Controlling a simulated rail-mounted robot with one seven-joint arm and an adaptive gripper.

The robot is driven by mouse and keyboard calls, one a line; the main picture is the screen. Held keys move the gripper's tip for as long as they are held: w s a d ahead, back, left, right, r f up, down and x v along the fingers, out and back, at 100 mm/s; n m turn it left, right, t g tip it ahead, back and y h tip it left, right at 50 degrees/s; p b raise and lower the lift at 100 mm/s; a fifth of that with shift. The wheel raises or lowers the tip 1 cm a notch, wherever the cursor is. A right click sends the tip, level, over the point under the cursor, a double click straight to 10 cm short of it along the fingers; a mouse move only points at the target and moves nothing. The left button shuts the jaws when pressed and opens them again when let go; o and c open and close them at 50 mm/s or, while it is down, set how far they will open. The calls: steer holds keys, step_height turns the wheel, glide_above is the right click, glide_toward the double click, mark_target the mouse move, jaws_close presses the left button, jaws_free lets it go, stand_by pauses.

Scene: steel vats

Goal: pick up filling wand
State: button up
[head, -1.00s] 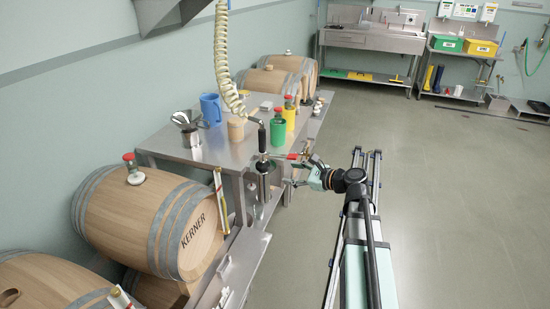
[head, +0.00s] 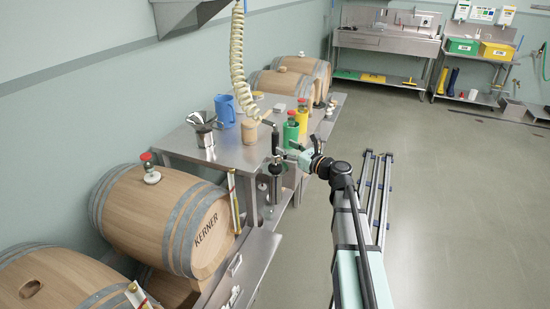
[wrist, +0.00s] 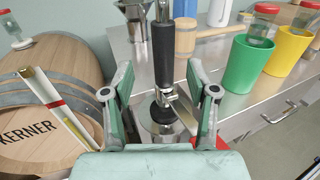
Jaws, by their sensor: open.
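The filling wand (head: 275,137) has a black grip and hangs upright from a pale coiled hose (head: 240,65) at the table's front edge. Its lower end sits at a steel cylindrical holder (head: 274,185). In the wrist view the black grip (wrist: 164,58) stands between my fingers, with a metal lever and fitting below it. My gripper (wrist: 159,78) is open, one green finger on each side of the wand, with gaps visible to both. In the head view my gripper (head: 294,154) is at the wand's right side and partly hides it.
The steel table (head: 215,153) holds a blue jug (head: 225,110), a steel funnel vessel (head: 203,128), a green cup (head: 290,134) and a yellow cup (head: 301,119). A KERNER barrel (head: 165,220) lies at the left. The floor to the right is open.

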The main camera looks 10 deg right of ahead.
mark_target(278, 144)
steer(key=shift+f+p+x, duration=0.1)
steer(key=shift+p+x, duration=0.4)
steer(key=shift+x, duration=1.2)
steer(key=shift+f+p+x, duration=0.15)
steer(key=shift+p+x, duration=0.3)
steer(key=shift+x, duration=1.3)
steer(key=shift+w+d, duration=0.1)
steer(key=shift+d, duration=0.15)
jaws_close()
